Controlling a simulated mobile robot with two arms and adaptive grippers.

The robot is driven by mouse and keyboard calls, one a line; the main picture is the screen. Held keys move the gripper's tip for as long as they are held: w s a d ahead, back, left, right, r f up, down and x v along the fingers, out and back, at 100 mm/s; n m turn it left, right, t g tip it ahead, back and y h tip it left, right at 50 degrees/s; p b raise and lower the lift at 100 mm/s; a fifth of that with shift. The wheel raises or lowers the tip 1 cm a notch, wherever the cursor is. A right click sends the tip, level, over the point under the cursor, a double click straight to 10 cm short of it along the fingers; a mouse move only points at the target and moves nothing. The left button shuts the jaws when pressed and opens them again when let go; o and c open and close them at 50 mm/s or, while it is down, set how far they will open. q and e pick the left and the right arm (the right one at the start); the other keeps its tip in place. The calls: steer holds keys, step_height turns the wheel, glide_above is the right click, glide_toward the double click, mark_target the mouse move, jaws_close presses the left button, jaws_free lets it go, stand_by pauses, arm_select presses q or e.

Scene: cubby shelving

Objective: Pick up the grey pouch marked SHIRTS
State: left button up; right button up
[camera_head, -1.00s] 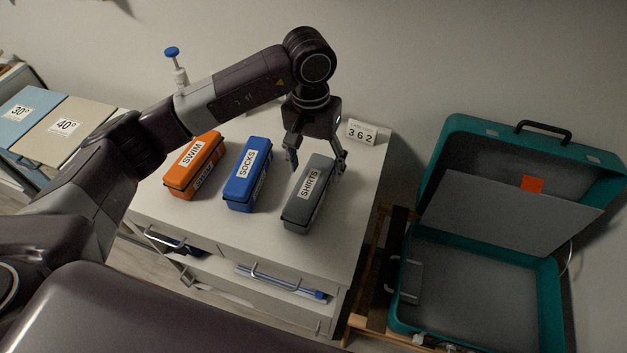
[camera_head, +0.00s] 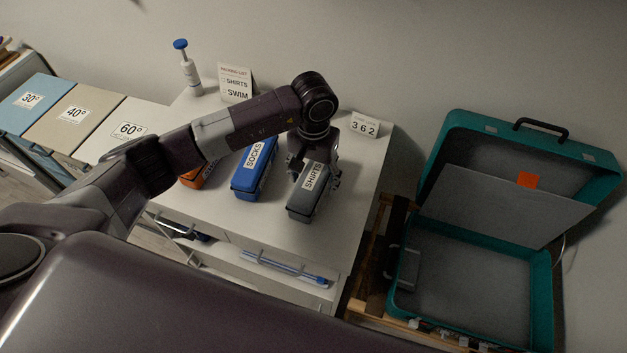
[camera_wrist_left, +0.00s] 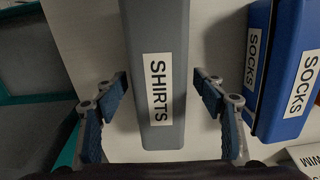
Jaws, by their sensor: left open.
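The grey pouch (camera_head: 305,203) marked SHIRTS lies on the white dresser top, at the right of the row of pouches. My left gripper (camera_head: 315,178) is above it, with its fingers on either side. In the left wrist view the open fingers (camera_wrist_left: 162,105) straddle the grey pouch (camera_wrist_left: 160,60), with a gap on each side. The SHIRTS label (camera_wrist_left: 158,88) faces up between them. The far end of the pouch is partly hidden by the gripper in the head view. My right gripper is not in view.
The blue SOCKS pouch (camera_head: 248,182) stands left of the grey one, and the orange pouch (camera_head: 192,180) is mostly behind my arm. A 362 card (camera_head: 365,127) and a packing list card (camera_head: 235,84) stand behind. An open teal suitcase (camera_head: 405,300) is at right.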

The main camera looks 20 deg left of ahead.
arm_select(q)
steer(key=shift+c, duration=0.5)
steer(key=c, duration=1.3)
steer(key=shift+c, duration=0.3)
steer(key=shift+w+r, duration=0.1)
